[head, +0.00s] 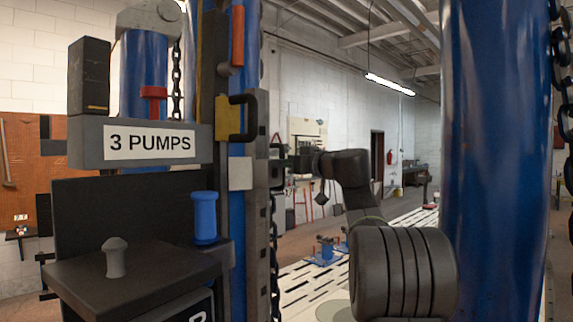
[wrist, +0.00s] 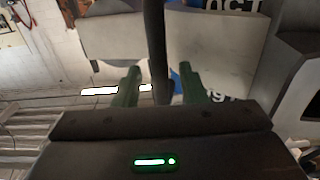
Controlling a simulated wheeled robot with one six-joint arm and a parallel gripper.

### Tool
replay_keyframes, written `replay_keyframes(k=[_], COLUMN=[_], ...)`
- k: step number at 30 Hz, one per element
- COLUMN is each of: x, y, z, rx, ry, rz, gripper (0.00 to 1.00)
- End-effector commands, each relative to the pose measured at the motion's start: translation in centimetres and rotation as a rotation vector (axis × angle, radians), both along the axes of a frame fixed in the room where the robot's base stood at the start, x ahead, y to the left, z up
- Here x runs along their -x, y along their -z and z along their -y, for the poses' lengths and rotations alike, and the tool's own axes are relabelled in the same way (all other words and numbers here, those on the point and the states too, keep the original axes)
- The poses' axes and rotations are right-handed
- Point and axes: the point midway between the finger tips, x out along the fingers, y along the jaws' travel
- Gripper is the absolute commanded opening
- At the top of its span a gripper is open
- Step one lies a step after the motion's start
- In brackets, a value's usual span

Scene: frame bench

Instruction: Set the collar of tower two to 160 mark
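A yellow block (head: 228,121) with a black loop handle (head: 250,118) sits on the blue and dark upright of the near tower (head: 237,200) in the head view. It may be the collar; no tower number or 160 mark is readable. My gripper (wrist: 160,68) shows two green fingers in the wrist view. They stand apart, with a dark upright bar (wrist: 154,40) between or behind them and gaps on both sides. I cannot tell whether this bar is the handle. In the head view my gripper's end is partly hidden behind the tower's edge.
A "3 PUMPS" sign (head: 150,142) and a blue knob (head: 204,217) are on the near tower's left side. A thick blue column (head: 497,160) stands close at right, with a chain (head: 562,90) beside it. Open floor lies beyond.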

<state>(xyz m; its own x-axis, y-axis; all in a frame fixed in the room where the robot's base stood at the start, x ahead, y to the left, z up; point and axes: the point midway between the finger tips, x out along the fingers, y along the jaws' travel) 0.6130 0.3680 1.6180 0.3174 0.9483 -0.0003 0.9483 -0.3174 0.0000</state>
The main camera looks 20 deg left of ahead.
Motion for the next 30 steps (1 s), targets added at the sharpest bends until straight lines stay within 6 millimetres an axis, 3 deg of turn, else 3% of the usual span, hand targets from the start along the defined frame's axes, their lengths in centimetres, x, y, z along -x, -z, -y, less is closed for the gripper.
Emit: replay_keyframes(k=[7, 21, 30], x=[0.6, 3.7, 4.4], y=[0.1, 0.1, 0.1], z=[2.0, 11.4, 13.1], rx=[0.000, -0.001, 0.000], ry=[0.003, 0.003, 0.000], rz=[0.001, 0.001, 0.000], gripper=[0.38, 0.38, 0.38])
